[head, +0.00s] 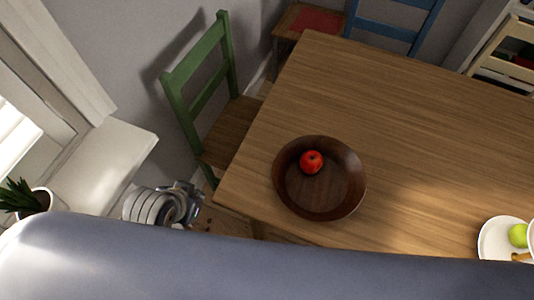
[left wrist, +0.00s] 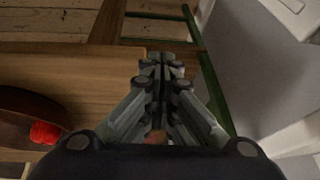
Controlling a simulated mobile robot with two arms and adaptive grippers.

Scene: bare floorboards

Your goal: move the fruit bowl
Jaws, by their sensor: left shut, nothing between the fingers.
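The fruit bowl (head: 338,205) is a round dark-brown wooden bowl near the left end of the wooden table. One red apple (head: 311,162) lies inside it, toward its far left. My left gripper (head: 196,190) is left of the table's corner, apart from the bowl. In the left wrist view the left gripper (left wrist: 161,62) is shut and empty, its fingers together. The bowl (left wrist: 32,104) and the red apple (left wrist: 45,132) show at that view's left edge, partly cut off. My right gripper is not in view.
The table (head: 420,130) is clear behind the bowl. A white plate (head: 488,240) with a green apple (head: 518,235) is at the right edge. A green chair (head: 200,70) stands at the table's left end. A potted plant (head: 25,198) is at far left.

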